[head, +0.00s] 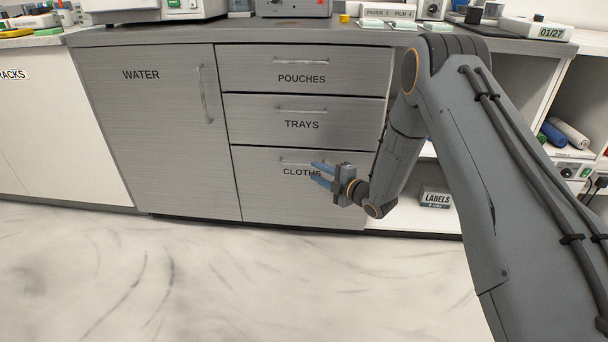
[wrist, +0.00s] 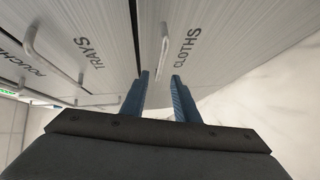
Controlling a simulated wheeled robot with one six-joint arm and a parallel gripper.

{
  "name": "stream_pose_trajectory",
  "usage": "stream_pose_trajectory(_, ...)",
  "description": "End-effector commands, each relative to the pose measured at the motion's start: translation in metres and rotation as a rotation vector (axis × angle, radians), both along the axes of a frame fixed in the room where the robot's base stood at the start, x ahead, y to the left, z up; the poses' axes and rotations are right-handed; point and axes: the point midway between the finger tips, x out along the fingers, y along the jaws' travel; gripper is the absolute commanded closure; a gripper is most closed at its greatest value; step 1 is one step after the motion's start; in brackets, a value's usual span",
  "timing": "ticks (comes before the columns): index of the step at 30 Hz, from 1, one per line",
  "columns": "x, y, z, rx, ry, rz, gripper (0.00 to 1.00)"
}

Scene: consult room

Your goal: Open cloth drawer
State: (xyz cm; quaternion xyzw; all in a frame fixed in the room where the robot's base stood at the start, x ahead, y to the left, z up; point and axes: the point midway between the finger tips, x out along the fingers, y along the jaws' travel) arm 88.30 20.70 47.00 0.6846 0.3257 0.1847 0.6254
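The cloths drawer (head: 262,190) is the lowest of three grey drawers and is closed. Its bar handle (head: 296,161) runs across the upper part of its front, partly hidden by my fingers in the head view. My gripper (head: 316,175) is in front of this drawer with its blue fingers apart and nothing between them. In the wrist view the handle (wrist: 164,50) lies ahead of the fingertips (wrist: 160,76), roughly in line with the gap between them. A gap shows between the fingertips and the handle.
The trays drawer (head: 250,117) and pouches drawer (head: 245,67) above are closed. A closed water door (head: 150,130) stands to the left. Open shelves with a labels box (head: 435,198) are at the right. The pale floor (head: 200,270) in front is clear.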

Motion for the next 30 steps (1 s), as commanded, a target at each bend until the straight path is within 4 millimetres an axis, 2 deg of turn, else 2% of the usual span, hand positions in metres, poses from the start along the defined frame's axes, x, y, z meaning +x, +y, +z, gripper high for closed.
stream_pose_trajectory(5,0.010,0.013,-0.005,0.001,-0.017,0.013,0.72)
stream_pose_trajectory(16,0.048,0.048,-0.013,0.002,-0.014,0.010,0.72)
stream_pose_trajectory(29,0.055,0.055,-0.013,0.002,-0.012,0.008,0.72)
stream_pose_trajectory(30,0.055,0.055,-0.013,0.002,-0.012,0.008,0.79)
